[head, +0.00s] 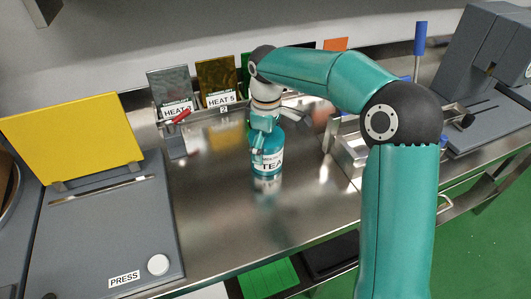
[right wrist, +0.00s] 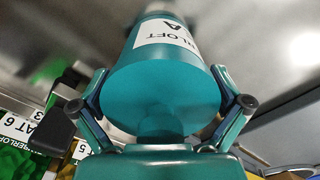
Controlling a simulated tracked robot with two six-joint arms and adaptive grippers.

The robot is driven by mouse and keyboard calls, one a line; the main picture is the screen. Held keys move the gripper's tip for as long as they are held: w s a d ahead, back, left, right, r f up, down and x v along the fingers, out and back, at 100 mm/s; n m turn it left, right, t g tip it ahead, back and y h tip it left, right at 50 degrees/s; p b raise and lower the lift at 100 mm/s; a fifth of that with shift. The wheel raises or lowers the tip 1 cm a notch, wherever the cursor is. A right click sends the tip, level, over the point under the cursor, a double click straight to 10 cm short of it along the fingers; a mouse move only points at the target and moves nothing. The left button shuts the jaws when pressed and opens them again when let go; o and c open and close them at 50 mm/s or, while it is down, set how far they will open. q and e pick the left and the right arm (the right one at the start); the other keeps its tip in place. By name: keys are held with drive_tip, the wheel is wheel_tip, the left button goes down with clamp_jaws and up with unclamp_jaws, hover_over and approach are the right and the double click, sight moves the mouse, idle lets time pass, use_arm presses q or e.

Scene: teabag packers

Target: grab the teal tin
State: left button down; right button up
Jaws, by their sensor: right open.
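The teal tin (head: 269,167) stands upright on the steel counter in the middle of the head view, with a white label reading TEA. In the right wrist view the tin (right wrist: 165,85) fills the middle, its round lid and knob toward the palm and its label beyond. My right gripper (head: 262,143) is over the tin's top in the head view and hides part of it. Its open fingers stand on either side of the lid in the right wrist view; whether they touch it is unclear. My left gripper is not in view.
A grey press (head: 105,240) with a yellow panel (head: 72,138) stands at the left. A grey machine (head: 485,85) stands at the right. The counter left and in front of the tin is clear.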

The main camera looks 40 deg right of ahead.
drive_tip(key=shift+c, duration=0.2)
drive_tip(key=c, duration=1)
drive_tip(key=shift+o, duration=0.2)
drive_tip(key=shift+r, duration=0.1)
